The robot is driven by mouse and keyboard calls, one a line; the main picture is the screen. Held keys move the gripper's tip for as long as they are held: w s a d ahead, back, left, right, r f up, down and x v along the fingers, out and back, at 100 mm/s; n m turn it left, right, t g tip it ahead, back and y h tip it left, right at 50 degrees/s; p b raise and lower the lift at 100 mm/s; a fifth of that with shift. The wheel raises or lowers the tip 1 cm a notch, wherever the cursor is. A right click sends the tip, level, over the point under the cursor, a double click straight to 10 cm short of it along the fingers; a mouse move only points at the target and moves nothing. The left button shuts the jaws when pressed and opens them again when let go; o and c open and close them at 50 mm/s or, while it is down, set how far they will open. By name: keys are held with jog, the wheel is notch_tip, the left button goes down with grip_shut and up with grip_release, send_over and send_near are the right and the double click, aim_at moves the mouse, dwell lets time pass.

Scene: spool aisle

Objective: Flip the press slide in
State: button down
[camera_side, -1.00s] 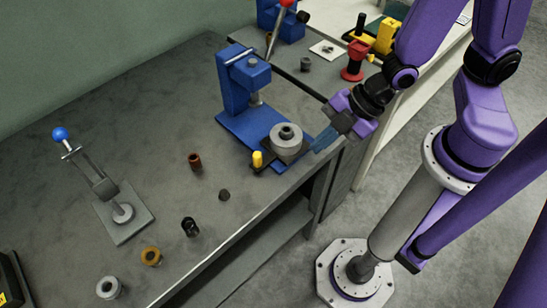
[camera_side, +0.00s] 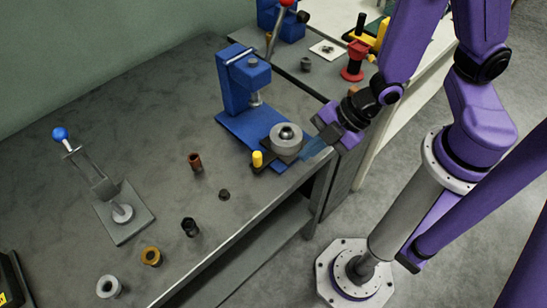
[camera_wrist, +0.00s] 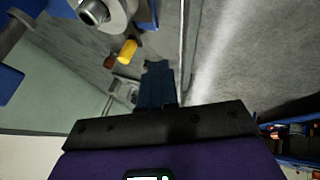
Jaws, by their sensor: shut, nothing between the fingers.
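The blue press (camera_side: 233,80) stands at the back of the grey bench, with its ram over the base plate. Its slide, a round grey block (camera_side: 287,140) with a part in its top, sits at the front end of the base, clear of the ram. A yellow knob (camera_side: 257,159) stands beside it. My gripper (camera_side: 312,151) is shut and empty, just right of the grey block near the bench's front edge. In the wrist view, the blue fingers (camera_wrist: 157,85) are together, with the grey block (camera_wrist: 118,15) and yellow knob (camera_wrist: 127,51) beyond, up and left. Whether they touch the block is unclear.
A brown bushing (camera_side: 195,162), a black ring (camera_side: 190,227), an orange ring (camera_side: 151,256) and a grey ring (camera_side: 108,287) stand on the bench. A blue-knobbed lever fixture (camera_side: 122,212) is at left. A red-and-black tool (camera_side: 354,62) stands behind my gripper.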

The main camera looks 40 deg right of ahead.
aim_at(277, 145)
jog(key=x, duration=0.7)
jog(key=shift+f, duration=0.15)
jog(key=shift+w+a, duration=0.15)
jog(key=shift+w, duration=0.45)
jog(key=shift+w+a, duration=0.2)
jog(key=shift+w, duration=0.45)
jog(key=shift+w+a, duration=0.2)
jog(key=shift+w, duration=0.55)
jog(key=shift+w, duration=0.1)
jog(key=w, duration=0.7)
jog(key=shift+w, duration=0.3)
